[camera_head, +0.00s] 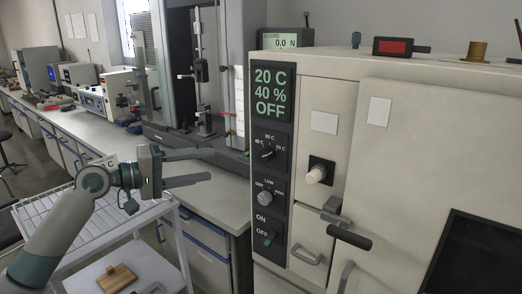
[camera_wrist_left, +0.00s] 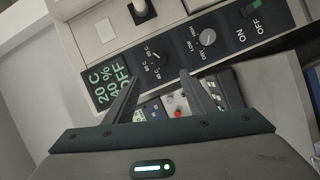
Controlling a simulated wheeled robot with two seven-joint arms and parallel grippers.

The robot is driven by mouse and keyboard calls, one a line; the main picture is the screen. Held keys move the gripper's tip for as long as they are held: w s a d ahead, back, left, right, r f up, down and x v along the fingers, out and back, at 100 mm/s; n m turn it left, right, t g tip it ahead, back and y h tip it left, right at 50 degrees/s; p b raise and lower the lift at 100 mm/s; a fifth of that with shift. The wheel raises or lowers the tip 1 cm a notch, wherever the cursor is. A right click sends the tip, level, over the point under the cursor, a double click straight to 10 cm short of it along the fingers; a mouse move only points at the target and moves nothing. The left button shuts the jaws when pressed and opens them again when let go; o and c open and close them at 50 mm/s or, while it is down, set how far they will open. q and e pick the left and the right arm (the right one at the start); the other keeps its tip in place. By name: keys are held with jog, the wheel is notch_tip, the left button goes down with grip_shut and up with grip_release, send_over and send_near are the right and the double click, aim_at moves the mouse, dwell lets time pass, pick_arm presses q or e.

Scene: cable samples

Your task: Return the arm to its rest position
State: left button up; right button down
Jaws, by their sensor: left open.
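My left gripper (camera_head: 205,167) is open and empty. In the head view its arm comes in from the lower left, and the fingers point right toward the front of a large cream cabinet (camera_head: 420,125). The gripper is apart from the cabinet, left of its dark control panel (camera_head: 272,160). The panel reads 20 C, 40 %, OFF, and has two knobs and an ON/OFF switch (camera_head: 267,240). In the left wrist view the two fingers (camera_wrist_left: 162,92) stand apart, with the panel (camera_wrist_left: 185,45) beyond them. My right gripper is in neither view.
A white cart (camera_head: 100,236) with a slatted top stands under my left arm; a wooden board (camera_head: 117,278) lies on its lower shelf. A long bench (camera_head: 222,187) with instruments runs along the back. A cabinet door handle (camera_head: 348,236) sticks out at right.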

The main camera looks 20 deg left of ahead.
pick_arm(q)
jog(key=w+a+f+y, duration=0.1)
jog(key=w+f+y, duration=0.15)
jog(key=f, duration=1.45)
jog(key=w+a+f+y, duration=0.15)
jog(key=f+y, duration=0.25)
jog(key=f, duration=1.2)
jog(key=s+d+f+m+g+y, duration=0.15)
jog(key=s+f, duration=0.35)
jog(key=f, duration=0.7)
jog(key=s+d+f+g+y, duration=0.15)
jog(key=s+f, duration=0.45)
jog(key=f, duration=0.6)
jog(key=s+d+f+m+g, duration=0.1)
jog(key=s+d+f, duration=0.4)
jog(key=s, duration=0.5)
jog(key=s+d+f+m+g, duration=0.1)
jog(key=s+d+f+m, duration=0.3)
jog(key=s+f, duration=0.6)
jog(key=s+d+f+m+g, duration=0.2)
jog(key=s+d+f, duration=0.3)
jog(key=s+f, duration=0.3)
jog(key=shift+s+d+f+m, duration=0.2)
jog(key=shift+s+d+m, duration=0.15)
jog(key=shift+s, duration=0.75)
jog(key=shift+a+y, duration=0.1)
jog(key=shift+y, duration=0.15)
